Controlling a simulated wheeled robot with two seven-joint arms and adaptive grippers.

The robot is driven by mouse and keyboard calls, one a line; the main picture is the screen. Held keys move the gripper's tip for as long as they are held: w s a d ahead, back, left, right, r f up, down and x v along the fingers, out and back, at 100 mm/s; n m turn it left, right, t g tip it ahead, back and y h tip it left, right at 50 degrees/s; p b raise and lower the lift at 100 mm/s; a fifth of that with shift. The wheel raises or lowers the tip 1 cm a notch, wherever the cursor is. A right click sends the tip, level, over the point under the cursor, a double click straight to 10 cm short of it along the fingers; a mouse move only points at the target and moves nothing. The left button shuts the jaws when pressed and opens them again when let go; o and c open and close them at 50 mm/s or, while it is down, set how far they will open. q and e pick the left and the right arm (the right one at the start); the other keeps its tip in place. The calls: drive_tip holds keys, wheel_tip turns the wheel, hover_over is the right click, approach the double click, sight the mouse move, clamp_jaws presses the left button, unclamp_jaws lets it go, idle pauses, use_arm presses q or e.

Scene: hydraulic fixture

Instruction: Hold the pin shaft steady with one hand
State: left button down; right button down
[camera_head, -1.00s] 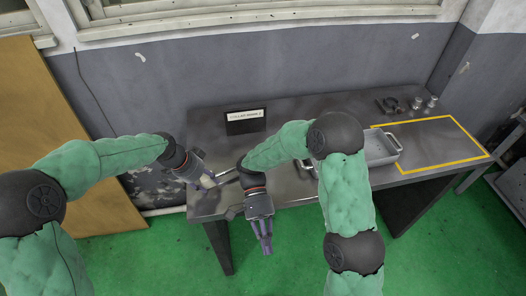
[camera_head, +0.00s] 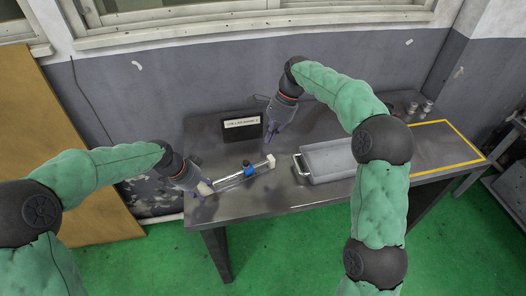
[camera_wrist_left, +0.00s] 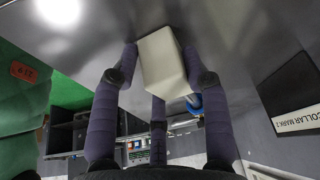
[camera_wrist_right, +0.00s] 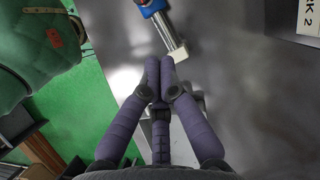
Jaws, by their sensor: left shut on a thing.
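The pin shaft (camera_head: 231,180) is a slim metal rod with pale blocks at its ends and a blue fitting (camera_head: 248,171) along it. It lies slanted over the table's left part. My left gripper (camera_head: 205,188) is shut on the pale end block (camera_wrist_left: 161,61) at its left end, between the fingers in the left wrist view. My right gripper (camera_head: 270,133) is over the table behind the shaft, its fingers drawn together with nothing seen between them. In the right wrist view the rod (camera_wrist_right: 170,33) and a pale end block (camera_wrist_right: 179,53) show beyond the fingertips (camera_wrist_right: 160,68).
A grey metal tray (camera_head: 329,160) with handles stands right of the shaft. A dark sign board (camera_head: 242,125) stands at the back left. Small metal parts (camera_head: 421,108) and a yellow-outlined area (camera_head: 447,141) are at the right. The table's front left is bare.

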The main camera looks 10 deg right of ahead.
sight(252, 166)
drive_tip(key=x, duration=0.9)
drive_tip(key=shift+a+f, duration=0.15)
drive_tip(key=shift+f, duration=0.15)
drive_tip(key=shift+s+a, duration=0.3)
drive_tip(key=shift+a, duration=0.6)
drive_tip(key=d+v, duration=0.1)
drive_tip(key=v, duration=0.9)
drive_tip(key=shift+w+x, duration=0.2)
drive_tip(key=shift+x, duration=4.85)
